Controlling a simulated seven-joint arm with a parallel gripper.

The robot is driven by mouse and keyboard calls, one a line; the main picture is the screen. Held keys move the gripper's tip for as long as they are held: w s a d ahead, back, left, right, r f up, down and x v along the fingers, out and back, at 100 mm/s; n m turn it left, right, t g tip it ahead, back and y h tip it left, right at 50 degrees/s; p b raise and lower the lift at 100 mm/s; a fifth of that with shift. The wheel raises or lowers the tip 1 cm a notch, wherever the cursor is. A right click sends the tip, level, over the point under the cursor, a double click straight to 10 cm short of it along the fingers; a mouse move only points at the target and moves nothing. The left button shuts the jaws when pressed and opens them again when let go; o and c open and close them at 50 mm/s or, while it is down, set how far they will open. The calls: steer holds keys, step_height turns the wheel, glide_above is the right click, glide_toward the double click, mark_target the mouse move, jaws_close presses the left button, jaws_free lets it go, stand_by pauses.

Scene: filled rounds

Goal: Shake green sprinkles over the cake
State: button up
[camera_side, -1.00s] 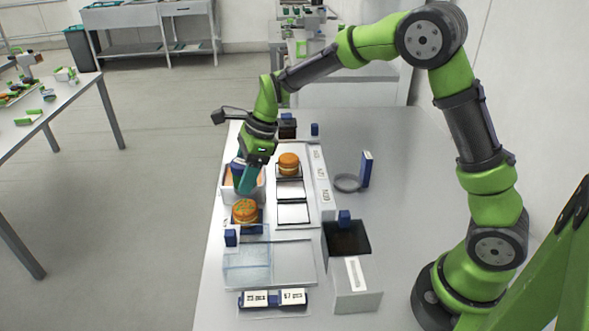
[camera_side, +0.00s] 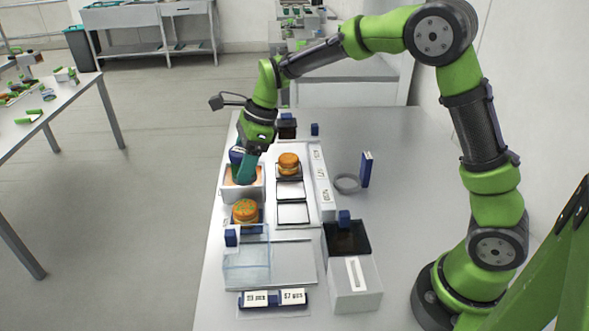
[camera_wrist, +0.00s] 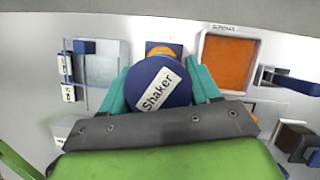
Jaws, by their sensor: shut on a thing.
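My gripper (camera_side: 244,168) is shut on a shaker with a dark blue lid (camera_side: 236,154). In the wrist view the lid, labelled "Shaker" (camera_wrist: 158,88), sits between the two teal fingers. The shaker's lower part is hidden. In the side view my gripper is above a white tray with orange contents (camera_side: 229,194). An orange round cake with green specks on top (camera_side: 245,211) sits just in front of that tray, apart from the shaker. It is partly hidden behind the lid in the wrist view (camera_wrist: 160,49). A second orange round (camera_side: 289,162) stands to the right, with little green visible.
Empty square frames (camera_side: 293,213) lie right of the cake. A clear bin (camera_side: 246,265) and a label display (camera_side: 272,298) are at the front. A dark-topped box (camera_side: 347,237) and a grey ring (camera_side: 347,183) stand right. The bench's right side is mostly clear.

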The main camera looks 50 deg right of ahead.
steer(key=shift+r, duration=0.8)
steer(key=shift+r, duration=0.1)
